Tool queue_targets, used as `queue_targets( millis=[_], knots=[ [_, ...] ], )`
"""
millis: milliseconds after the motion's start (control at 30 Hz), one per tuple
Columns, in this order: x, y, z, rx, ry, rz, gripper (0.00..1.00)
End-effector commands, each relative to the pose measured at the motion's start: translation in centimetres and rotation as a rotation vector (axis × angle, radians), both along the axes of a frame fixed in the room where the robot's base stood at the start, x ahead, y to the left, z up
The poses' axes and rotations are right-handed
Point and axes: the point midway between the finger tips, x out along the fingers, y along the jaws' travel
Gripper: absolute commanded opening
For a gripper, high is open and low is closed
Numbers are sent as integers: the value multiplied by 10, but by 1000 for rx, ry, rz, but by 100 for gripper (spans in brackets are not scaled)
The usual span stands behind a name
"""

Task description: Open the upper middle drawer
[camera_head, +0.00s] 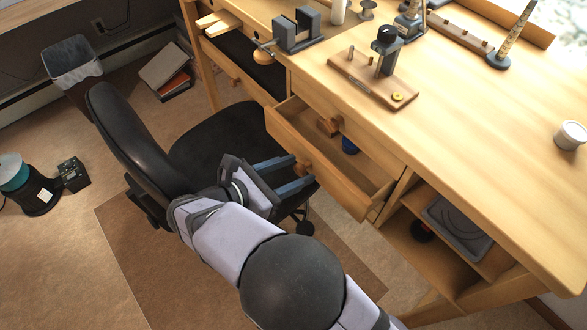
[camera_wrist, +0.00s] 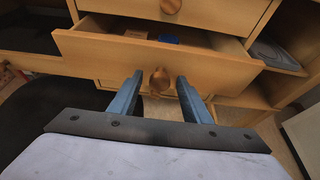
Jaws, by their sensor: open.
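A wooden drawer (camera_head: 350,196) under the workbench is pulled well out, and its inside shows; in the wrist view its front (camera_wrist: 215,68) spans the upper middle. Its round wooden knob (camera_head: 303,169) also shows in the wrist view (camera_wrist: 160,79). My gripper (camera_head: 300,172) is open, its two blue fingers at either side of this knob, with gaps visible in the wrist view (camera_wrist: 160,84). Whether the fingertips reach past the knob is hard to tell. A closed drawer with its own knob (camera_head: 328,127) sits directly above; its knob shows at the wrist view's top (camera_wrist: 171,5).
A blue item (camera_head: 349,146) lies in the open drawer. A black office chair (camera_head: 137,135) stands left of my arm, its seat close to the gripper. Open shelves with a grey case (camera_head: 458,228) are right of the drawers. A vise (camera_head: 296,30) stands on the bench.

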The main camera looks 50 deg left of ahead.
Motion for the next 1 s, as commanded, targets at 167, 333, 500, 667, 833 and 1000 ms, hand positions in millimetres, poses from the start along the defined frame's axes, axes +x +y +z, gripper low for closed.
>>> queue_targets(
  millis=[167, 333, 500, 667, 833, 1000],
  knots=[
    [1, 0, -1, 0, 0, 0, 44],
    [1, 0, 0, 0, 0, 0, 29],
    [1, 0, 0, 0, 0, 0, 0],
    [-5, 1, 1, 1, 0, 2, 0],
    [-33, 1, 2, 2, 0, 5, 0],
    [-42, 0, 0, 1, -1, 1, 0]
  ],
)
